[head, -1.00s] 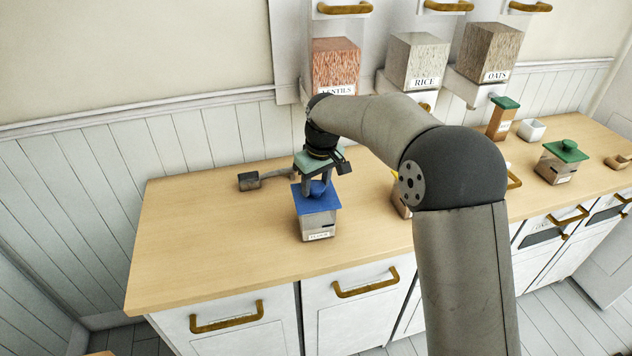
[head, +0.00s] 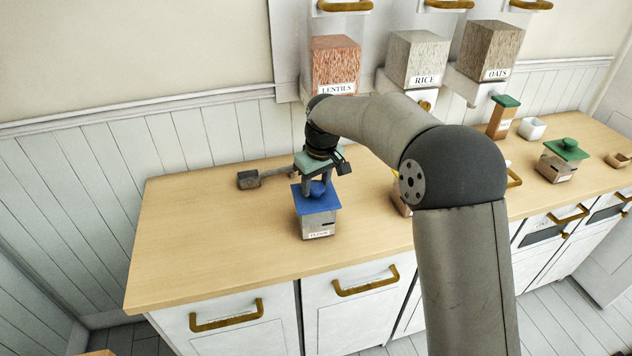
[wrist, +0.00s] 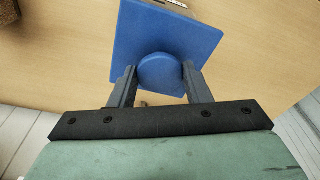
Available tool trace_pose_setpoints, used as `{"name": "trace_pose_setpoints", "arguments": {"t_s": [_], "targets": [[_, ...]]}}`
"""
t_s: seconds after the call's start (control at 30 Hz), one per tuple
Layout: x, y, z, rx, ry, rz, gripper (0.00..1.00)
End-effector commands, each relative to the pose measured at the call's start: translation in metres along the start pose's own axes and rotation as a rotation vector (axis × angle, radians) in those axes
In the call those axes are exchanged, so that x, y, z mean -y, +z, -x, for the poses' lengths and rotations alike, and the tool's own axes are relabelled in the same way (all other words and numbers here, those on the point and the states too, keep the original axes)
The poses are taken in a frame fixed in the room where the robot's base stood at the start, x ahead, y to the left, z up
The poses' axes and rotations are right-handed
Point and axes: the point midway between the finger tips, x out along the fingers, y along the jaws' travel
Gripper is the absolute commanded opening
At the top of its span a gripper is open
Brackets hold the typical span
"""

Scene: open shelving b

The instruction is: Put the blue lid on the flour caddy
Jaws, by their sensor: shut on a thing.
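The blue lid (head: 314,200) is a flat square with a round knob. It lies on top of the flour caddy (head: 318,226), a grey-brown box with a FLOUR label on its front. My gripper (head: 317,188) is above the lid, shut on its knob. In the wrist view the fingers of my gripper (wrist: 160,82) are on either side of the round knob of the blue lid (wrist: 145,35). The lid hides the caddy's top edge, so I cannot tell how exactly it is seated.
A grey scoop (head: 250,179) lies behind the caddy to the left. A caddy with a green lid (head: 567,149), a tall box with a green top (head: 502,115) and a white bowl (head: 532,128) stand at the right. The wooden counter (head: 190,235) is clear at the left.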

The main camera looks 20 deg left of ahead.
Motion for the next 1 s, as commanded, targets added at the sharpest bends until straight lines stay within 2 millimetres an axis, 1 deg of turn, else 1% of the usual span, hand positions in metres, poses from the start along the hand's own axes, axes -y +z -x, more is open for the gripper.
{"name": "trace_pose_setpoints", "arguments": {"t_s": [0.83,0.87,0.9,0.93,0.97,1.0], "targets": [[0.0000,0.0004,-0.0036,-0.001,0.000,0.000,0.20],[0.0000,0.0004,-0.0036,0.000,0.000,0.000,0.47],[0.0000,0.0004,-0.0036,0.000,0.000,0.000,0.58],[0.0000,0.0004,-0.0036,-0.001,0.000,0.000,0.66],[0.0000,0.0004,-0.0036,-0.001,0.000,0.000,0.69],[0.0000,0.0004,-0.0036,-0.001,0.000,0.000,0.69]]}}
